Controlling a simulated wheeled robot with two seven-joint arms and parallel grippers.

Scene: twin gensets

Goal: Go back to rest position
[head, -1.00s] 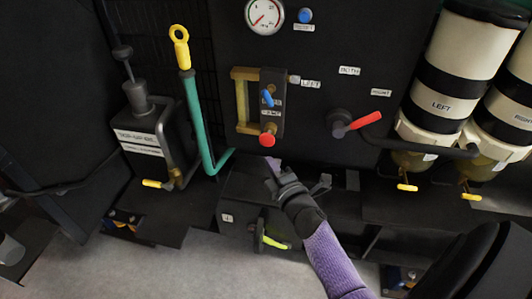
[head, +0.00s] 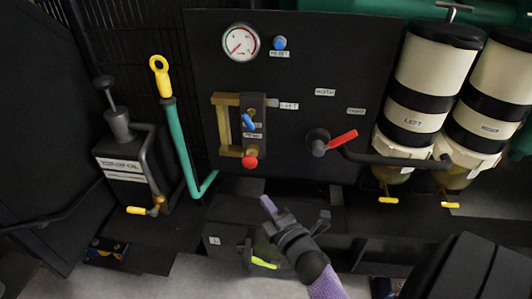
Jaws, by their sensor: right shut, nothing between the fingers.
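My right gripper (head: 270,209) is at the lower middle of the head view, dark, with a purple arm coming in from below. It is shut and empty. It is in front of the dark base under the black panel, below the red knob (head: 250,162). A yellow-green handle (head: 264,263) is just below and left of it; I cannot tell the depth gap between them. My left gripper does not show.
The black panel (head: 290,60) carries a gauge (head: 241,42), a blue button (head: 280,43) and a red-handled selector (head: 341,140). Filters stand at right, left (head: 417,100) and right (head: 490,100). A teal lever (head: 181,140) and an oil pump (head: 122,165) stand at left.

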